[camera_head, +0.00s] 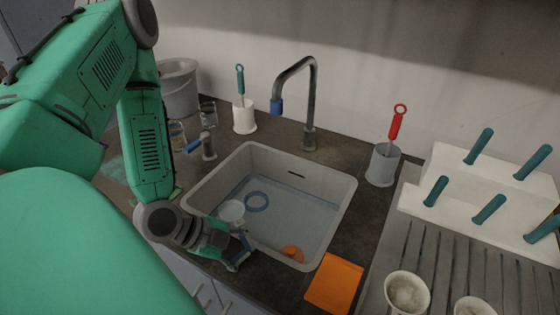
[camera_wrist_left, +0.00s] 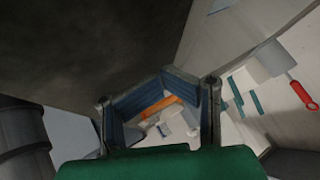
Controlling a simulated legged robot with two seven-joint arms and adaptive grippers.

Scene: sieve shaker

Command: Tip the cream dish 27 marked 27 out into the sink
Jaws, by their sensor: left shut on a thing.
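My left gripper (camera_head: 240,252) is low over the front left edge of the sink (camera_head: 345,205). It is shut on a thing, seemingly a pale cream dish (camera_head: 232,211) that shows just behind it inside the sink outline. My wrist and fingers hide part of this dish; I cannot read a 27 or tell its tilt or contents. In the left wrist view the blue-padded fingers (camera_wrist_left: 160,100) frame pale and orange shapes that I cannot clearly make out. Two more cream dishes with whitish contents stand on the right: one (camera_head: 407,291) and another (camera_head: 474,307). My right gripper is not in view.
An orange cloth (camera_head: 335,284) lies at the front right. A grey holder (camera_head: 382,166) with a red-handled brush and a white rack (camera_head: 480,190) stand right.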

